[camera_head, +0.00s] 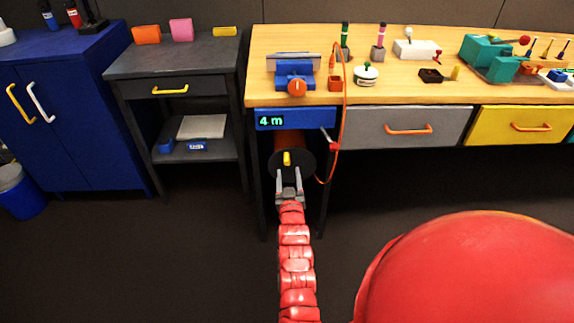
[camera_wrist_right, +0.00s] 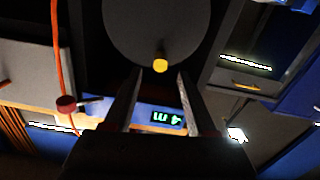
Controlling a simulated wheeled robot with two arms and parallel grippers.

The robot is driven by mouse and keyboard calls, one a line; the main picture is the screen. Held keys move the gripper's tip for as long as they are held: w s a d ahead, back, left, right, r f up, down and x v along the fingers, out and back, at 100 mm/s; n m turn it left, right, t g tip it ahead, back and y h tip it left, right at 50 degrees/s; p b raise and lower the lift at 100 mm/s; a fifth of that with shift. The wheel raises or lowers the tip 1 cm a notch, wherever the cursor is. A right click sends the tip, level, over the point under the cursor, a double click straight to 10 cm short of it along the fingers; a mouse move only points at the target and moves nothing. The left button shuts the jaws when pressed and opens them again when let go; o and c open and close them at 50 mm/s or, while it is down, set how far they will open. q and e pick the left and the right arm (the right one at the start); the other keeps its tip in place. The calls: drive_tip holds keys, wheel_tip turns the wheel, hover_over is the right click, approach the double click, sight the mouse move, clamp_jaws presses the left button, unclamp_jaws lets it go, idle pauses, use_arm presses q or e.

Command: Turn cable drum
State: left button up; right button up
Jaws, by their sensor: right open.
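The cable drum (camera_head: 278,166) is a dark round disc under the left end of the workbench. A yellow knob (camera_head: 287,158) sticks out from its face. The drum (camera_wrist_right: 158,30) fills the top middle of the right wrist view, with its knob (camera_wrist_right: 160,65) near the lower rim. A blue display (camera_head: 293,118) above the drum reads "4 m". My right gripper (camera_head: 289,172) is open, its fingers spread just in front of the drum. In the wrist view the knob lies beyond and between the fingertips, apparently not gripped. My left gripper is not in view.
An orange cable (camera_head: 345,100) hangs beside the drum, past a red-ended lever (camera_head: 333,146). A bench leg stands right of the drum. Grey (camera_head: 395,131) and yellow (camera_head: 525,126) drawers are further right. A dark side table (camera_head: 180,60) stands left. The floor in front is clear.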

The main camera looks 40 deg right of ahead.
sight(287, 162)
drive_tip(key=b+x, duration=0.1)
drive_tip(key=x, duration=0.5)
drive_tip(key=shift+f, duration=0.1)
drive_tip(key=shift+c, duration=0.2)
clamp_jaws()
idle(1.1)
